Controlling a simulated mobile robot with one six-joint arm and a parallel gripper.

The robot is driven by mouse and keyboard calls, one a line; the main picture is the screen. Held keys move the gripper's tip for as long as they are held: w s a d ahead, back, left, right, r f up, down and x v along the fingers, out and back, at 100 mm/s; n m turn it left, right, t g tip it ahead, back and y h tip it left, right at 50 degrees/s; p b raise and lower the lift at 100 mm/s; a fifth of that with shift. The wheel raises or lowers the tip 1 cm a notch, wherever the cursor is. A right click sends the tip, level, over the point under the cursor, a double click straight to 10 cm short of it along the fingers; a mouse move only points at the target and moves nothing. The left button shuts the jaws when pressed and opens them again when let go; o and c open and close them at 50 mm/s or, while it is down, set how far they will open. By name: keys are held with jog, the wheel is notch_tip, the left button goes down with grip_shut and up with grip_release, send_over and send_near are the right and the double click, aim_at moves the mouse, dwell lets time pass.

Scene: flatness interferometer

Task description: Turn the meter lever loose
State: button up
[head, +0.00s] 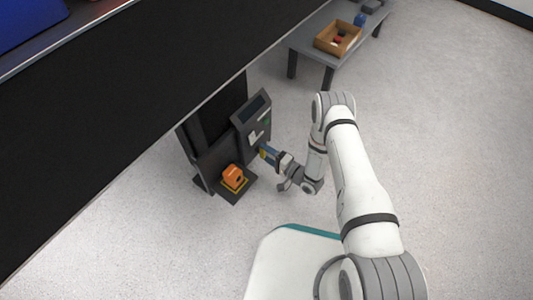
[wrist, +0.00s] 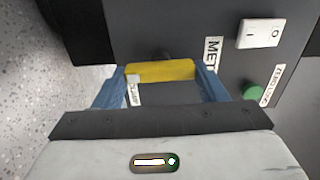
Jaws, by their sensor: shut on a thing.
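The yellow meter lever (wrist: 160,70) lies crosswise between the blue fingers of my gripper (wrist: 162,77) in the wrist view. The fingers are shut on it, one at each end. Its pivot behind the bar is mostly hidden. A small white tag (wrist: 134,92) is by its left end, its text hard to read. The lever is mounted on the dark meter box (wrist: 165,28), beside a white label reading "MET…" (wrist: 212,54). In the head view my gripper (head: 266,153) reaches the lower side of the same grey box (head: 256,120).
On the box are a white rocker switch (wrist: 259,34) and a green button (wrist: 252,91), right of the lever. An orange block (head: 234,177) sits on a dark base beside the box. A black counter (head: 100,110) overhangs on the left. A grey bench (head: 310,41) holds a wooden tray.

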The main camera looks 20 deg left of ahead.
jog(key=shift+w, duration=0.2)
jog(key=o, duration=1)
jog(key=shift+s, duration=0.1)
jog(key=p+v, duration=0.2)
jog(key=v, duration=0.5)
jog(key=shift+s+d+p, duration=0.15)
jog(key=shift+d+p, duration=0.2)
jog(key=shift+p, duration=0.05)
